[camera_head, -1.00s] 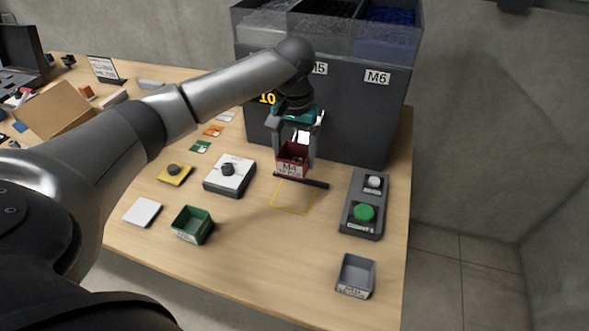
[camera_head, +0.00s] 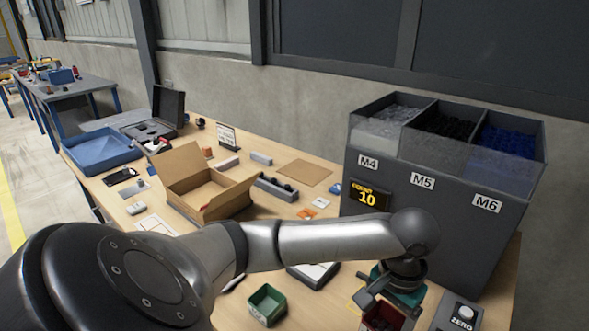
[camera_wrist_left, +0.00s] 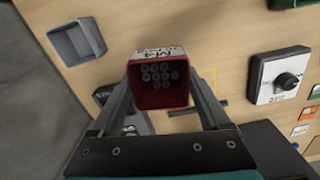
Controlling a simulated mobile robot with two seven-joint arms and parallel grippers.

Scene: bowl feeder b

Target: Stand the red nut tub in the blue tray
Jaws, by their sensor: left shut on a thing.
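The red nut tub (camera_head: 383,318) is at the lower edge of the head view, in front of the feeder and partly cut off. In the left wrist view the red tub (camera_wrist_left: 158,84) shows its open top with several grey nuts inside and a white label on its far side. My left gripper (camera_head: 392,297) is shut on the tub, a finger on either side. The blue tray (camera_head: 97,150) lies at the far left end of the bench, well away from the gripper, and looks empty. My right gripper is in neither view.
An open cardboard box (camera_head: 205,185) stands between the tub and the tray. A dark case (camera_head: 160,115) is behind the tray. The feeder (camera_head: 430,190) with its counter at 10 stands at the right. A green tub (camera_head: 267,305) and a grey tub (camera_wrist_left: 75,42) are nearby.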

